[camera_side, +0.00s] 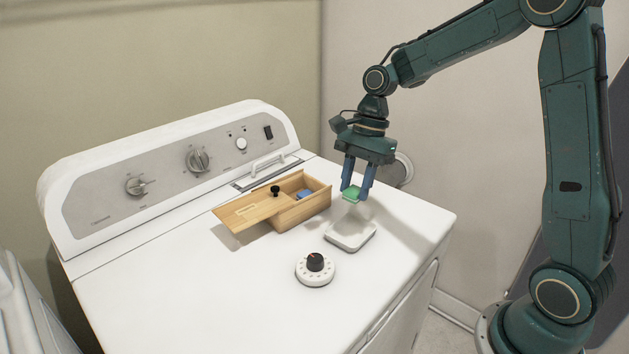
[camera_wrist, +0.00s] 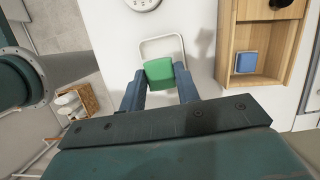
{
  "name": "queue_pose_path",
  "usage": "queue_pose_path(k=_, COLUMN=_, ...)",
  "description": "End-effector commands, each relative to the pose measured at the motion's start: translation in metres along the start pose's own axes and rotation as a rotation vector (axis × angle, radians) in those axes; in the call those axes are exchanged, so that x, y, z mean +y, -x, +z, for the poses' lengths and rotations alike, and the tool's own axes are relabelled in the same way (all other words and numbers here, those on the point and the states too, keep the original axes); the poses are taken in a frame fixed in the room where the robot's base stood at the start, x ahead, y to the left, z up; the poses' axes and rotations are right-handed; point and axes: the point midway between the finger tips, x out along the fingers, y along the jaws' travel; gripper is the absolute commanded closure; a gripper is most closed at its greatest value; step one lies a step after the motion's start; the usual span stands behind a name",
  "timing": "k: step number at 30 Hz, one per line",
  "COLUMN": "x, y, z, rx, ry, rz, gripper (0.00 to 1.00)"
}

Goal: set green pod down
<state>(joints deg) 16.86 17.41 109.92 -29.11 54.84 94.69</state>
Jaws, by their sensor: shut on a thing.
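The green pod (camera_side: 351,193) is a small green block held between the blue fingertips of my gripper (camera_side: 357,192). In the side view it is above the machine top, near the far edge of a white shallow tray (camera_side: 351,245). In the wrist view the green pod (camera_wrist: 159,72) sits between the two fingers of my gripper (camera_wrist: 160,80), and the white-rimmed tray (camera_wrist: 163,41) shows behind it. My gripper is shut on the pod. Whether the pod touches anything below is hard to tell.
A wooden box (camera_side: 303,212) with its lid (camera_side: 250,210) slid partly off holds a blue pod (camera_side: 305,195). A white dial with a black knob (camera_side: 315,269) stands in front of the tray. The machine's white top (camera_side: 210,300) is clear at the front left. A control panel (camera_side: 170,172) rises behind.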

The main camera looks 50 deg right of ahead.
Motion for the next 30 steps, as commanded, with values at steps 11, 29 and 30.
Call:
queue_pose_path(k=11, x=0.000, y=-0.049, z=-0.015, rx=0.000, ry=0.000, rz=0.002, gripper=0.90)
queue_pose_path(k=29, x=0.001, y=-0.085, z=-0.026, rx=-0.002, ry=-0.001, rz=0.004, gripper=0.90)
queue_pose_path(k=30, x=0.001, y=-0.087, z=-0.026, rx=-0.001, ry=0.000, rz=0.002, gripper=0.90)
